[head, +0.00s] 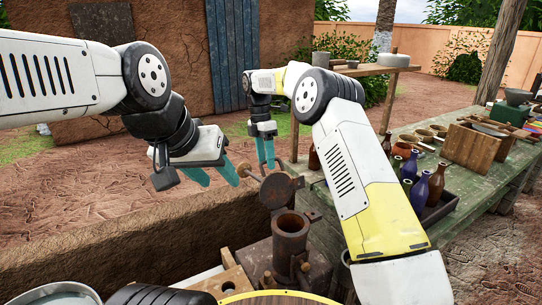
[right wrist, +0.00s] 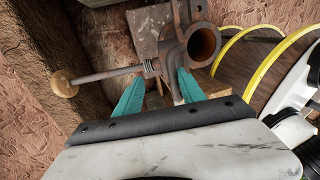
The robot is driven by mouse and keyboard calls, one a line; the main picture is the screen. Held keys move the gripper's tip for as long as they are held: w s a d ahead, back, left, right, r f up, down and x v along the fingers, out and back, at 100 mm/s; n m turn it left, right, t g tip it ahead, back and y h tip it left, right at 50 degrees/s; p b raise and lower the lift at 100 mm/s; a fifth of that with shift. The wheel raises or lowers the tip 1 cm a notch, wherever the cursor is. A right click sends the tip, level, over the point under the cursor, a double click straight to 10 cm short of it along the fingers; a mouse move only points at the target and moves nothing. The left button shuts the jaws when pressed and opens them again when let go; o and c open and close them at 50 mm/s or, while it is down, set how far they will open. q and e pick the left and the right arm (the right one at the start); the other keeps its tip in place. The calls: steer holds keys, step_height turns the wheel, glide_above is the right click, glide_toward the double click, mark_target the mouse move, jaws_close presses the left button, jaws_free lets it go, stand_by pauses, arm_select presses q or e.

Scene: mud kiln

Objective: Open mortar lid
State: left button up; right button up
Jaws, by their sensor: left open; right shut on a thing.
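The rusty mortar (head: 290,240) is an upright metal tube on a metal block, its round mouth uncovered. Its round lid (head: 277,190) stands tilted up behind the mouth, and a rod with a wooden knob (head: 245,170) sticks out to the left. My right gripper (head: 265,163) is behind the lid and shut on it; the exact contact is partly hidden. In the right wrist view, the tube's mouth (right wrist: 204,44) and the knob (right wrist: 64,83) show beyond the teal fingers (right wrist: 160,80). My left gripper (head: 215,178) is open and empty, left of the lid.
A green wooden table (head: 460,185) at the right holds bottles (head: 419,193), bowls and a wooden box (head: 470,145). A low mud wall (head: 130,245) runs along the left. My right arm spans above the table's near end. There is free air above the mortar's mouth.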

steer(key=shift+r, duration=0.1)
stand_by(0.3)
steer(key=d+v, duration=0.1)
steer(key=v, duration=0.6)
steer(key=shift+a+r, duration=0.3)
steer(key=shift+a, duration=0.25)
